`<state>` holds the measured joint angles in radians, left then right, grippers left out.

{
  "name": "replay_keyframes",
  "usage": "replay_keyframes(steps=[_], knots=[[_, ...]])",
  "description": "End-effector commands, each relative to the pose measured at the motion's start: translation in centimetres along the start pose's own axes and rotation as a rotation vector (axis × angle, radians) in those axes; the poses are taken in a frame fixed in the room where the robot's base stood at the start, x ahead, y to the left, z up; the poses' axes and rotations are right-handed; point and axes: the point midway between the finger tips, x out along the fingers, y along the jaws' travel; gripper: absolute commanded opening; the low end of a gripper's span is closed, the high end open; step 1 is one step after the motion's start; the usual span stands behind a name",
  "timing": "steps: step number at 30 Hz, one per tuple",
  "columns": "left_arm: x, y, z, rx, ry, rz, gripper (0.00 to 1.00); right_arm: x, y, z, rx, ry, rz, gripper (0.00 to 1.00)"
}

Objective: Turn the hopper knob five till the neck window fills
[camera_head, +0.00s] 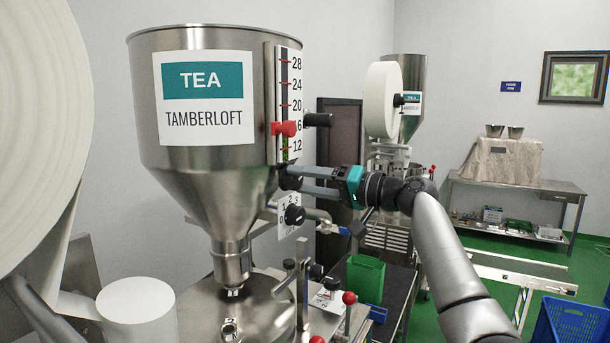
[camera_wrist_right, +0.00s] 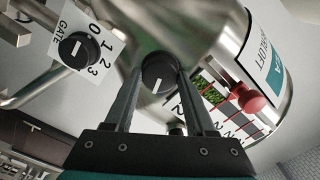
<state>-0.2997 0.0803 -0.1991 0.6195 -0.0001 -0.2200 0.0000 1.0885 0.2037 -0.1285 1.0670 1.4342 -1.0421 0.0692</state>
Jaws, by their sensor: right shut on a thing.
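The steel hopper (camera_head: 200,170) with a TEA TAMBERLOFT label stands at the left centre in the head view. My right gripper (camera_head: 299,180) reaches in from the right and is shut on a black knob (camera_wrist_right: 158,72) on the hopper's side. In the wrist view one finger is on each side of this knob, and its white mark shows. The hopper's narrow neck (camera_head: 231,262) has a small marking or window near its bottom; I cannot tell its fill. A scale (camera_head: 296,85) has a red pointer (camera_head: 284,128), with green tea low in its slot. My left gripper is not in view.
A second black knob (camera_head: 294,215) sits on a GATE plate, numbered 0 to 3, just below my gripper. Red-tipped levers (camera_head: 348,298) and a green box (camera_head: 365,278) stand below right. A large white roll (camera_head: 40,110) fills the left edge.

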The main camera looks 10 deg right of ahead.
Motion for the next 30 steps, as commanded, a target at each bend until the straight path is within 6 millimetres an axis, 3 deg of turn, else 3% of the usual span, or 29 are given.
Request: replay_keyframes(steps=[15,30], knots=[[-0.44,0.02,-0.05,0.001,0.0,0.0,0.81,0.01,0.0,0.01,0.305,0.0,-0.001,0.0],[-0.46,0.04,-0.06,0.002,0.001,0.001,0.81,-0.01,0.02,0.0,0.346,0.0,-0.001,0.0]])
